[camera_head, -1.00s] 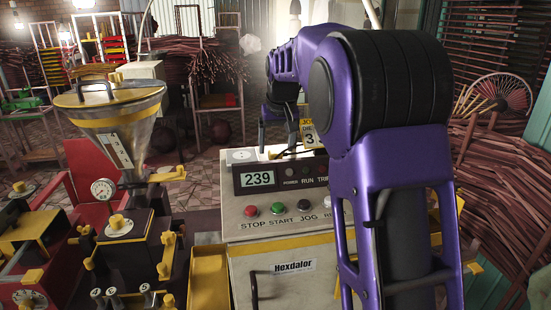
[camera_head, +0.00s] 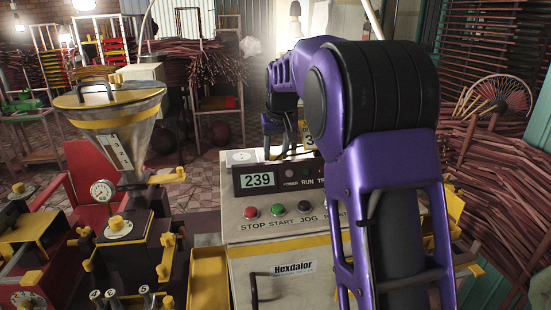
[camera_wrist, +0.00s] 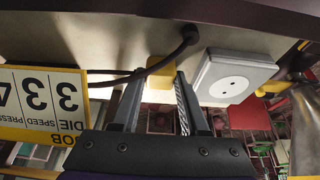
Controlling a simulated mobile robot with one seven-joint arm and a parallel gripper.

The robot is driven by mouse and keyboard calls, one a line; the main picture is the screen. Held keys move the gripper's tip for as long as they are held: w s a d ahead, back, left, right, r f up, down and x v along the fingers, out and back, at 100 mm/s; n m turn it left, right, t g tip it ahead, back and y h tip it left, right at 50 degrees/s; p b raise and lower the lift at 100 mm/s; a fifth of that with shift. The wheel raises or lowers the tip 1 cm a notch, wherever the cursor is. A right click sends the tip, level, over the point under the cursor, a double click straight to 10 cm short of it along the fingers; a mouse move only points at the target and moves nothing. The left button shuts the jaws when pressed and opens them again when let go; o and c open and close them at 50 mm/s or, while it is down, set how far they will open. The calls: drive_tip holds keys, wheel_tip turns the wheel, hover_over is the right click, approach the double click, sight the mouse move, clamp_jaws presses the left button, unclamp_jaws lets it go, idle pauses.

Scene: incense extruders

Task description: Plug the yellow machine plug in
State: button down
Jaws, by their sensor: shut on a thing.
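The yellow plug (camera_wrist: 161,70) sits between the two fingers of my gripper (camera_wrist: 158,90), which is shut on it. A dark cable (camera_wrist: 178,50) runs by the plug. The white socket (camera_wrist: 236,76) with two round holes is to the right of the plug in the wrist view, apart from it. In the head view the socket (camera_head: 243,157) lies on top of the machine cabinet, left of my gripper (camera_head: 284,150). The plug cannot be made out in the head view. I cannot tell whether it touches the cabinet top.
The cabinet's control panel (camera_head: 285,210) with a 239 display and coloured buttons faces front. A yellow-edged sign (camera_wrist: 40,97) stands beside my gripper in the wrist view. A metal hopper (camera_head: 118,120) stands at left; bundles of sticks (camera_head: 495,210) lie at right.

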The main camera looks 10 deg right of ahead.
sight(276, 154)
wheel_tip(276, 154, up, 10)
drive_tip(key=p, duration=0.2)
idle(0.4)
drive_tip(key=shift+p, duration=0.3)
